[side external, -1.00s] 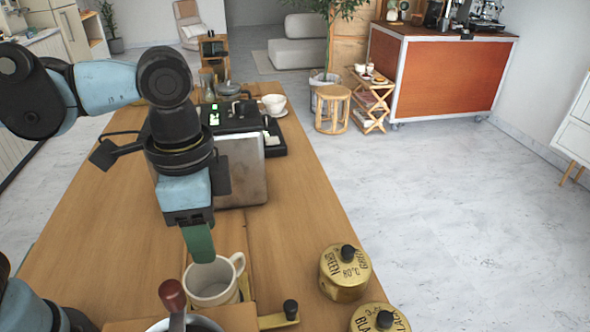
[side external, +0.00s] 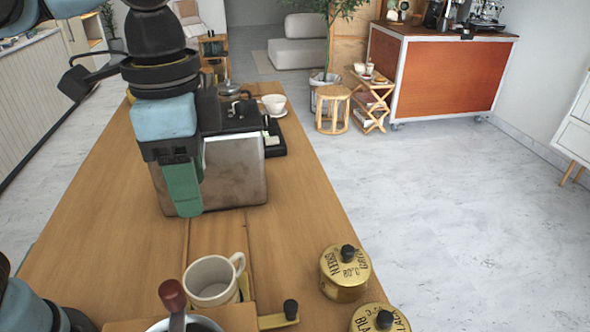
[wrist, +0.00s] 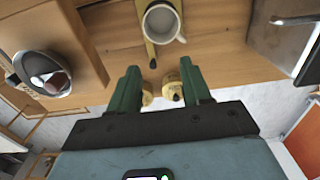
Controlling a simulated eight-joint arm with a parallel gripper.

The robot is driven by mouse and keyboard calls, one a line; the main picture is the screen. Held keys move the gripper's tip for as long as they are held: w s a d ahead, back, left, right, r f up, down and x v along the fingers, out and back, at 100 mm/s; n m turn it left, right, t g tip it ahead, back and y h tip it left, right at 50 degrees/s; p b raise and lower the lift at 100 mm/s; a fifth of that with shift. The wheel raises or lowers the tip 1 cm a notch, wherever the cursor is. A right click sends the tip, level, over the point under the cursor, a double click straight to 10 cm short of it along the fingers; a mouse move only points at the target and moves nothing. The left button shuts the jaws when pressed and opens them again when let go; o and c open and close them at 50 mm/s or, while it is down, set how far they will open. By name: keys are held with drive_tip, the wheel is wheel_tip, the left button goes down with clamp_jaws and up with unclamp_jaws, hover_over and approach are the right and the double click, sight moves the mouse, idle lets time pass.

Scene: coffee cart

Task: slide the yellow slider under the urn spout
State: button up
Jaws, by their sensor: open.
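The yellow slider (side external: 275,321) shows as a short strip with a black knob (side external: 291,309) at the bottom of the side view. In the wrist view its strip (wrist: 150,50) runs beneath a cream mug (wrist: 160,24), knob end toward my fingers. The mug (side external: 212,282) is upright and hides part of the slider. The metal vessel with a red handle (side external: 172,295), apparently the urn, is cut off at the bottom; it also shows at left in the wrist view (wrist: 42,75). I cannot make out its spout. My gripper (side external: 184,208) is open and empty, above and clear of the mug.
Two gold canisters (side external: 345,272) stand to the right of the slider, near the table's right edge. A metal machine (side external: 235,170) stands behind the mug. The wooden table (side external: 90,255) is bare at left.

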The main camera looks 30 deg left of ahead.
drive_tip(key=w+a+f+n+t, duration=0.3)
drive_tip(key=a+f+n+t, duration=0.1)
drive_tip(key=a+f, duration=0.25)
drive_tip(key=w+a+f+n+t, duration=0.3)
drive_tip(key=a+f+n, duration=0.2)
drive_tip(key=a, duration=0.3)
drive_tip(key=m+g+h, duration=0.4)
drive_tip(key=m+g, duration=0.1)
drive_tip(key=m, duration=0.7)
approach(290, 304)
drive_tip(key=shift+x, duration=5.15)
clamp_jaws()
